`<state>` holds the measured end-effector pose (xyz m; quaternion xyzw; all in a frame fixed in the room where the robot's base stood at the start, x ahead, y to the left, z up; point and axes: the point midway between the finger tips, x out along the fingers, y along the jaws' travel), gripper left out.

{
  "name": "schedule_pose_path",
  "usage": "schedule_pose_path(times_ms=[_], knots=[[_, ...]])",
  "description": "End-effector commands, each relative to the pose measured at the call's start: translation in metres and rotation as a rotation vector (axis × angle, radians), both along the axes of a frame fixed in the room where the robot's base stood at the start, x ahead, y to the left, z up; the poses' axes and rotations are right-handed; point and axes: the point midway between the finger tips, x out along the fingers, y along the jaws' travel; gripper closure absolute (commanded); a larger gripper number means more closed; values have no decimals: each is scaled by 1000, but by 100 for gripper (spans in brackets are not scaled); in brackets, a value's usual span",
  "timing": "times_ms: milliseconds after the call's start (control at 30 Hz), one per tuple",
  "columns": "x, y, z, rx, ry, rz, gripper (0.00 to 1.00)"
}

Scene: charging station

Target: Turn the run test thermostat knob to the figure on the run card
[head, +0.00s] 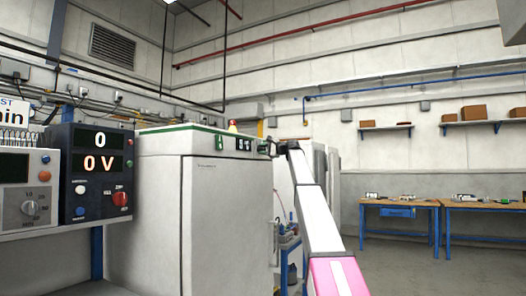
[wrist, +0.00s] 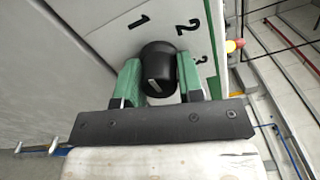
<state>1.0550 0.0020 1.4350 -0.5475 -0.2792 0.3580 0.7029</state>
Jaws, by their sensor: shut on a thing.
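In the wrist view the black round knob (wrist: 158,68) sits on a pale panel, with a short white line on its end. My gripper (wrist: 159,78) is shut on it, one green finger on each side. Dark figures 1, 2 and part of a 3 show on the panel around the knob; others are hidden. I cannot tell which figure the white line marks. In the head view my gripper (head: 273,148) is small, at the top right of the white cabinet (head: 230,215), and hides the knob. A white card (head: 14,112) at the left edge is cut off; "ST" and "min" show.
A dark unit (head: 97,172) reading 0 and 0 V, with a red knob, stands left of the cabinet beside a grey unit (head: 38,185) with a dial.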

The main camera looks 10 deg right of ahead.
Motion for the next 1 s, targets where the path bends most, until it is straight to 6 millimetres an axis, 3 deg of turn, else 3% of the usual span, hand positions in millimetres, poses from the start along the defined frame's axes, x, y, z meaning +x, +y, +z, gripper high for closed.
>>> schedule_pose_path(times_ms=[200, 233, 300, 733, 1000], knots=[[-1, 0, -1, -3, 0, 0, 89], [-1, 0, -1, -3, 0, 0, 59], [-1, 0, -1, -3, 0, 0, 40], [-4, -5, 0, -1, 1, 0, 40], [-26, -34, -1, -2, 0, -2, 40]])
